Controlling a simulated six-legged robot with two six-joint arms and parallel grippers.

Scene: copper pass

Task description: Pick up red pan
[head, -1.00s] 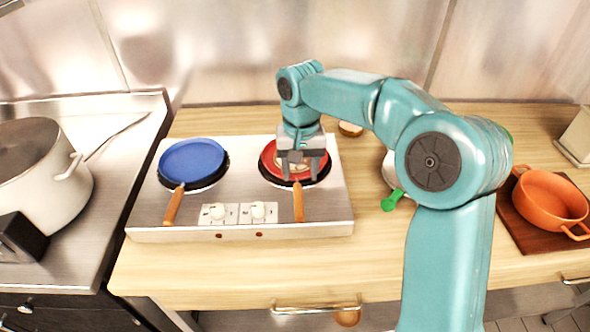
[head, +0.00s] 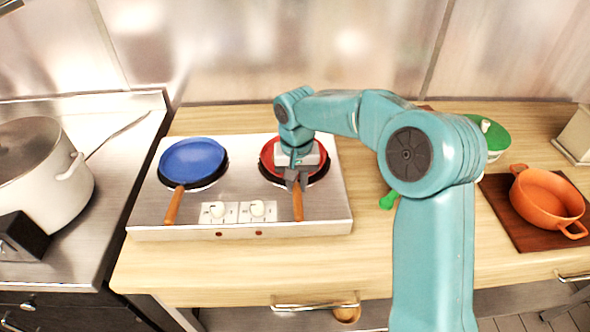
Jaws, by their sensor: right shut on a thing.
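The red pan (head: 267,157) sits on the right burner of the stove (head: 240,228), its brown handle (head: 298,207) pointing toward the front edge. My right gripper (head: 297,186) reaches down over the pan's front side and is shut on the handle near where it meets the pan. The gripper and wrist hide much of the pan's inside and the top of the handle. The pan appears to rest level on the burner. My left gripper is not in view.
A blue pan (head: 192,157) sits on the left burner. A large white pot (head: 60,190) stands on the metal counter at left. An orange pot (head: 545,200) stands on a dark board at right. A green lid (head: 492,138) lies behind my right arm.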

